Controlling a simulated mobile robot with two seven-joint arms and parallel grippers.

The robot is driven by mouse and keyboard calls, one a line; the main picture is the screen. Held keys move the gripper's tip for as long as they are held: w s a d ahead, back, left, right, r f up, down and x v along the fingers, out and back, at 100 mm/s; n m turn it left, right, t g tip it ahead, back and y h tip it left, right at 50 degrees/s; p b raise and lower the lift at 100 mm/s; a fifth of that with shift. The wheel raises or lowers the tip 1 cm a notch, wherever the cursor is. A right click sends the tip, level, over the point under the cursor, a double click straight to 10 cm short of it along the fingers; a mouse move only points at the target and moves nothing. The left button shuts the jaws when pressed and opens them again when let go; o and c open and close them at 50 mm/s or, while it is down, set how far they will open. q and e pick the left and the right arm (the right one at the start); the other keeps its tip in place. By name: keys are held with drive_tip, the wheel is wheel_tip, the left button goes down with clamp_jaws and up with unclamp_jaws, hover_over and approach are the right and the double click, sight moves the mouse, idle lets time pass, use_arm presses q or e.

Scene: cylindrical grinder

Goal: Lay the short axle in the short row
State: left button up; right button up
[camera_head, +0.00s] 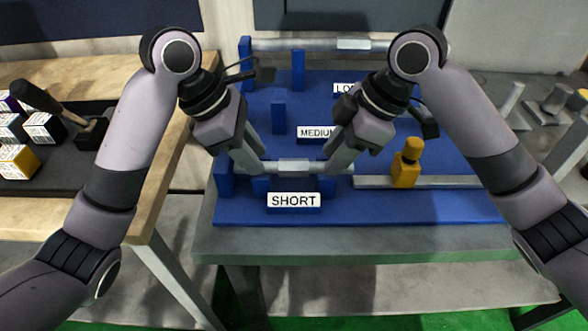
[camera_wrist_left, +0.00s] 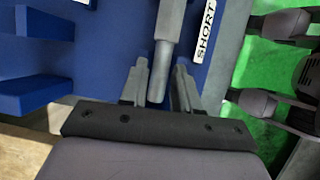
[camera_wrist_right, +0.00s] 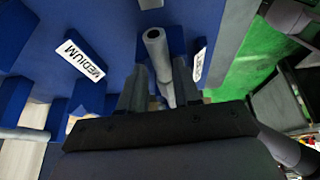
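The short axle (camera_head: 294,166) is a grey shaft with a lighter middle section. It lies level across the front of the blue rack, just behind the SHORT label (camera_head: 293,200). Blue short-row supports (camera_head: 326,186) stand under the axle. The fingers hide whether it touches them.
The blue rack (camera_head: 420,214) has a MEDIUM label (camera_head: 315,132) and blue posts (camera_head: 279,117) behind. A long axle (camera_head: 350,44) lies at the back. A yellow piece (camera_head: 406,165) stands at a grey bar (camera_head: 440,182) on the right. A wooden table (camera_head: 85,215) is at the left.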

use_arm(q)
drive_tip(key=f, duration=0.1)
drive_tip(key=s+f, duration=0.1)
drive_tip(key=f, duration=0.1)
drive_tip(key=shift+a+f+g, duration=0.1)
drive_tip(key=shift+g, duration=0.3)
use_arm(e)
drive_tip(key=f, duration=0.1)
drive_tip(key=s+f, duration=0.1)
drive_tip(key=f, duration=0.1)
drive_tip(key=shift+f+g, duration=0.1)
drive_tip(key=shift+g, duration=0.2)
drive_tip(key=shift+w, duration=0.1)
drive_tip(key=shift+w+d+r, duration=0.1)
drive_tip(key=shift+d+r, duration=0.1)
drive_tip(key=shift+r, duration=0.4)
use_arm(q)
drive_tip(key=d+v, duration=0.1)
drive_tip(key=v, duration=0.9)
drive_tip(key=shift+w+r+t+p, duration=0.3)
drive_tip(key=shift+r+t, duration=0.1)
drive_tip(key=shift+r, duration=0.25)
use_arm(e)
drive_tip(key=a+v, duration=0.1)
drive_tip(key=v, duration=0.8)
drive_tip(key=shift+w+d+r, duration=0.15)
drive_tip(key=shift+r, duration=0.4)
